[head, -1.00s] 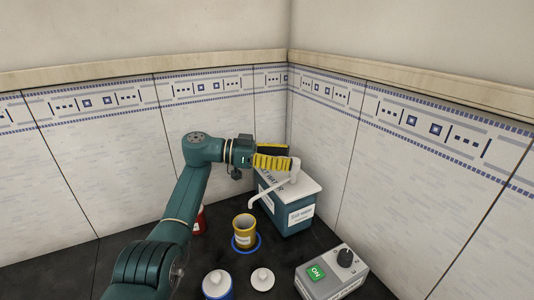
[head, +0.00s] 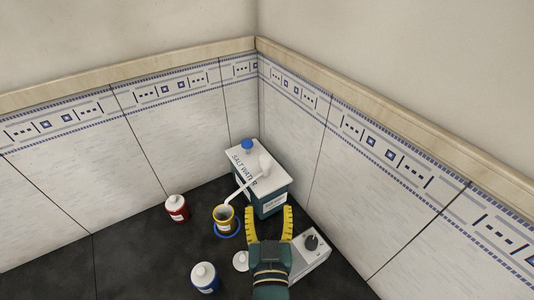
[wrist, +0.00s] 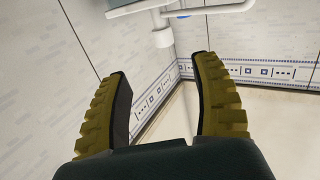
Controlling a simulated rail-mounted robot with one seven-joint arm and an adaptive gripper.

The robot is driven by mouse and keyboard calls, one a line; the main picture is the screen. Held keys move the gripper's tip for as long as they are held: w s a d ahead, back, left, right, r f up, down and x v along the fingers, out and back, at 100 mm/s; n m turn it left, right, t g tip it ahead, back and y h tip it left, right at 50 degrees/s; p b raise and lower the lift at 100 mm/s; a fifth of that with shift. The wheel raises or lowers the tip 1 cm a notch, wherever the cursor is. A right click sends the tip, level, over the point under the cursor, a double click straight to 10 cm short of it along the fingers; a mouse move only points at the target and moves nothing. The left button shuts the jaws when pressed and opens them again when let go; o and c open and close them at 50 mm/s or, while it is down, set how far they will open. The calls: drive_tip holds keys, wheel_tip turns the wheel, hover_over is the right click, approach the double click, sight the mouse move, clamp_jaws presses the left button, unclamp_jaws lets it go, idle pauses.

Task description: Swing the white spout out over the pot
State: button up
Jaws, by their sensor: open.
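The white spout (head: 243,186) runs from a white post (head: 265,164) on the salt water box (head: 256,176) down to the left. Its tip shows just above the mouth of the yellow pot (head: 224,219), which stands on a blue ring. From this angle I cannot tell whether the tip is centred over it. My gripper (head: 268,209) is open and empty, in front of the box in the head view, apart from the spout. In the wrist view the spout (wrist: 225,10) and post (wrist: 163,38) show beyond the open fingers (wrist: 160,88); the pot is not visible there.
A blue knob (head: 247,145) sits on the box lid. A red-labelled bottle (head: 176,207) stands left of the pot, a blue-labelled jar (head: 205,277) in front. A white lid (head: 241,261) and a grey control box (head: 312,252) lie close to my arm. Tiled walls close off the back.

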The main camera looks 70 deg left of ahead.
sight(265, 166)
drive_tip(key=x, duration=1.6)
drive_tip(key=shift+s+r, duration=0.2)
drive_tip(key=shift+s, duration=0.05)
